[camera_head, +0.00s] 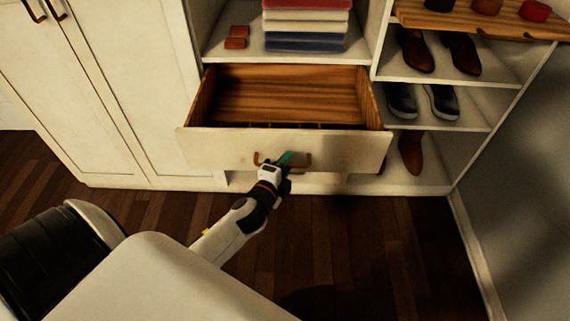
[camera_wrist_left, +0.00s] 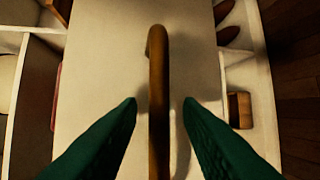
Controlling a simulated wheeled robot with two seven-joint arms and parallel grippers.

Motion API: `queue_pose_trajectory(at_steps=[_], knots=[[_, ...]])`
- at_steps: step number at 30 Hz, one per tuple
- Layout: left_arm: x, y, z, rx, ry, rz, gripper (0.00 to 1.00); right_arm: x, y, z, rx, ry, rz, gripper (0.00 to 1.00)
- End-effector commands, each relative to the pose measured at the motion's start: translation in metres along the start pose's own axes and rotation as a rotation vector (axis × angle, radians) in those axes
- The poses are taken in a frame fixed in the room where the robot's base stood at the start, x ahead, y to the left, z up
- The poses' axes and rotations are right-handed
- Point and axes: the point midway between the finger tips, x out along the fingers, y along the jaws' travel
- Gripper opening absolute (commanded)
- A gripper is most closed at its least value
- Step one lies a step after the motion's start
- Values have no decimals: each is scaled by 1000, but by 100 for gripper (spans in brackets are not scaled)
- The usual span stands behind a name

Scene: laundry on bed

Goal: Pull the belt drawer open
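The drawer (camera_head: 220,147) has a cream front and a wooden inside, and stands pulled out from the cabinet. The part of its inside that shows looks bare, with small dark dividers along the front edge; no belt can be made out. Its brown bar handle (camera_head: 308,161) is on the front panel. My left gripper (camera_head: 287,159) is at the handle. In the left wrist view, the handle (camera_wrist_left: 158,75) runs between the two green fingers of my left gripper (camera_wrist_left: 160,104), with a gap on each side. That gripper is open. My right gripper is not in view.
Above the drawer, a shelf holds folded clothes (camera_head: 305,28) and small red-brown boxes (camera_head: 236,38). Shoes (camera_head: 415,50) stand on shelves at the right, below a wooden tray (camera_head: 430,17) that sticks out. Tall closed doors (camera_head: 125,80) are at the left. Dark floor (camera_head: 360,250) in front is clear.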

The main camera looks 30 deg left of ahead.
Motion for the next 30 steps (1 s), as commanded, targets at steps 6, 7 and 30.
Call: queue_pose_trajectory(at_steps=[6,7,30], knots=[[0,0,0,0,0,0,32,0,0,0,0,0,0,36],[0,0,0,0,-1,0,32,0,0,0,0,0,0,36],[-115,-1,0,-1,1,-2,32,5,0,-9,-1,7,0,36]])
